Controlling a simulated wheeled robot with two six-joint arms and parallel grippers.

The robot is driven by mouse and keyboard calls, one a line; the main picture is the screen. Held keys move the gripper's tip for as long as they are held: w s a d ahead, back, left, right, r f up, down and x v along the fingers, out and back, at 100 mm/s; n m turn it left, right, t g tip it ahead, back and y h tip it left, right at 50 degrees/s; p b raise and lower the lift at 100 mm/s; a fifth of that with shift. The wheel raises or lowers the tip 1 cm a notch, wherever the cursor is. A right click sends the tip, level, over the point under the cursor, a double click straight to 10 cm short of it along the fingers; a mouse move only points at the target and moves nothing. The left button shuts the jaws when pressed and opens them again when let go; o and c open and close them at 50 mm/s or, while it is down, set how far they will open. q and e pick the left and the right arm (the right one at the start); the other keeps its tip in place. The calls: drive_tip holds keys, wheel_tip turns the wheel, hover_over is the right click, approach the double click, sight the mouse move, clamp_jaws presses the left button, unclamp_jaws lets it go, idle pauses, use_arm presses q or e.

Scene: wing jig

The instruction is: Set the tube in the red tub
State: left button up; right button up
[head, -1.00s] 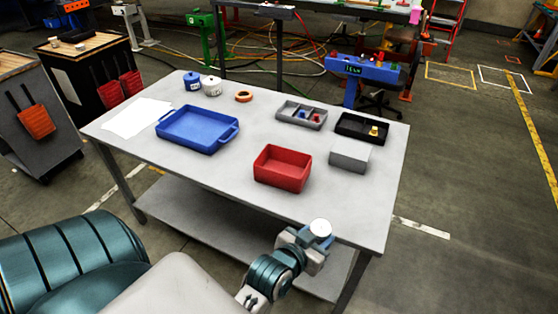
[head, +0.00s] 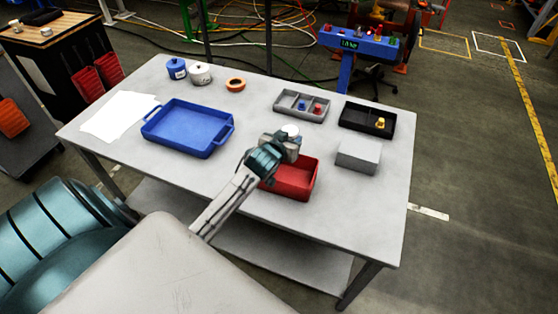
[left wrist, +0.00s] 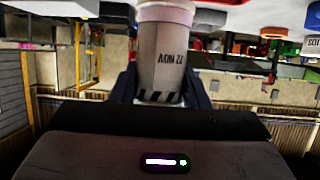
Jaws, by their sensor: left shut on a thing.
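My left gripper (head: 284,142) is shut on the tube (head: 291,130), whose pale round top shows in the head view. The left wrist view shows the tube (left wrist: 163,55) as a grey cylinder with dark lettering and a striped band, gripped between the fingers. The red tub (head: 300,185) sits on the table near its front edge. In the head view the gripper and tube overlap the tub's back left part; the tube's height above it is hard to tell. Part of the tub's inside is hidden by my arm. My right gripper is not in view.
A blue tray (head: 187,128) lies left of the tub on the grey table (head: 120,155). A grey box (head: 358,155) stands to the right. A divided grey tray (head: 300,106) and a black tray (head: 367,118) are behind. The table's front right is clear.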

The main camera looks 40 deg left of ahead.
use_arm(q)
drive_tip(key=d+f, duration=0.1)
drive_tip(key=s+d+f+p, duration=0.1)
drive_tip(key=f, duration=0.1)
drive_tip(key=shift+s, duration=0.15)
drive_tip(key=shift+c, duration=0.4)
drive_tip(key=f, duration=0.3)
drive_tip(key=a+f, duration=0.1)
drive_tip(key=f, duration=0.1)
drive_tip(key=shift+w+p, duration=0.4)
drive_tip(key=shift+f, duration=0.3)
drive_tip(key=shift+s+d, duration=0.15)
drive_tip(key=shift+d, duration=0.1)
drive_tip(key=shift+f, duration=0.1)
drive_tip(key=o, duration=1.1)
drive_tip(key=shift+a, duration=0.1)
drive_tip(key=shift+o, duration=0.2)
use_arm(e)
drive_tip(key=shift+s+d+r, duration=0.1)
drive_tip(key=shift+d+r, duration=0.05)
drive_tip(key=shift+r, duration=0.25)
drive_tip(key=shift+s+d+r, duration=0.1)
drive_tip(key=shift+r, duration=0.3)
